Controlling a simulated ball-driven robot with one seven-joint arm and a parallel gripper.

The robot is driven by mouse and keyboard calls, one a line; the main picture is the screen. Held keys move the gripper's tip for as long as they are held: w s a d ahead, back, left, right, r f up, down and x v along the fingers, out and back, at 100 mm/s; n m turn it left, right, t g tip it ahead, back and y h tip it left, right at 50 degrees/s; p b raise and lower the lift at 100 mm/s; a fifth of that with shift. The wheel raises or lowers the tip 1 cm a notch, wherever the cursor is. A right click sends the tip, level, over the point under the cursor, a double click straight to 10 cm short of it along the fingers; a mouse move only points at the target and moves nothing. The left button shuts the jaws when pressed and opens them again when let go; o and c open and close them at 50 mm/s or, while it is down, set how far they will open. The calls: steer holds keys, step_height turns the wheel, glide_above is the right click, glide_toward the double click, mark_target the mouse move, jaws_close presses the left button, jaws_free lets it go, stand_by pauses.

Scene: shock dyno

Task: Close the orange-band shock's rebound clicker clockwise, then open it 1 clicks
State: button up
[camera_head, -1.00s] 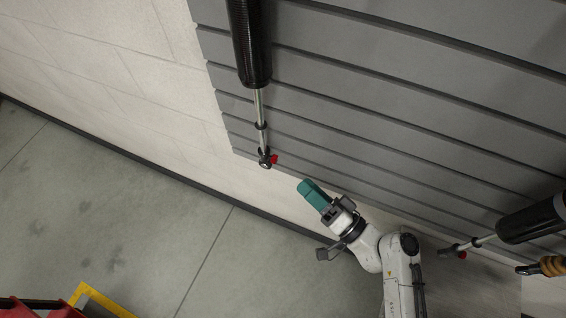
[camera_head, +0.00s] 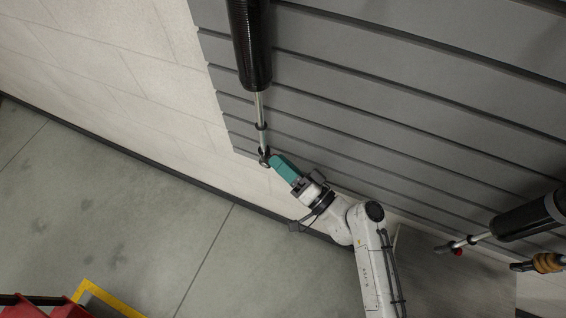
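A black shock (camera_head: 250,50) with a silver rod hangs down along the grey slatted wall, and its lower eye (camera_head: 264,156) is at the bottom of the rod. No orange band shows on it; its upper part is outside the picture. My gripper (camera_head: 274,160) has teal fingers, and their tips are at the right side of that eye. The red knob there is hidden by the fingertips. I cannot tell whether the fingers touch or hold it. A second black shock (camera_head: 525,220) at the right has a red knob (camera_head: 458,252) at its rod end; no orange band shows on it.
The grey slatted wall (camera_head: 400,110) lies close behind the fingers. A red item (camera_head: 30,308) and a yellow frame (camera_head: 97,297) stand at the lower left. The floor (camera_head: 150,225) between is clear.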

jaws_close()
steer(key=shift+f+b, duration=0.15)
steer(key=shift+b, duration=0.4)
steer(key=n+y+b, duration=0.1)
steer(key=n+b, duration=0.1)
steer(key=b, duration=0.2)
steer(key=n+g+b, duration=0.1)
steer(key=n+b, duration=0.1)
steer(key=b, duration=0.3)
steer(key=n+y+b, duration=0.1)
steer(key=n+b, duration=0.1)
steer(key=b, duration=0.3)
steer(key=shift+w+d+f+n+y, duration=0.1)
steer(key=shift+w+f+n+y, duration=0.05)
steer(key=shift+f+n+y, duration=0.2)
steer(key=shift+r+n+g+b, duration=0.35)
steer(key=shift+n+b, duration=0.2)
steer(key=shift+b, duration=0.4)
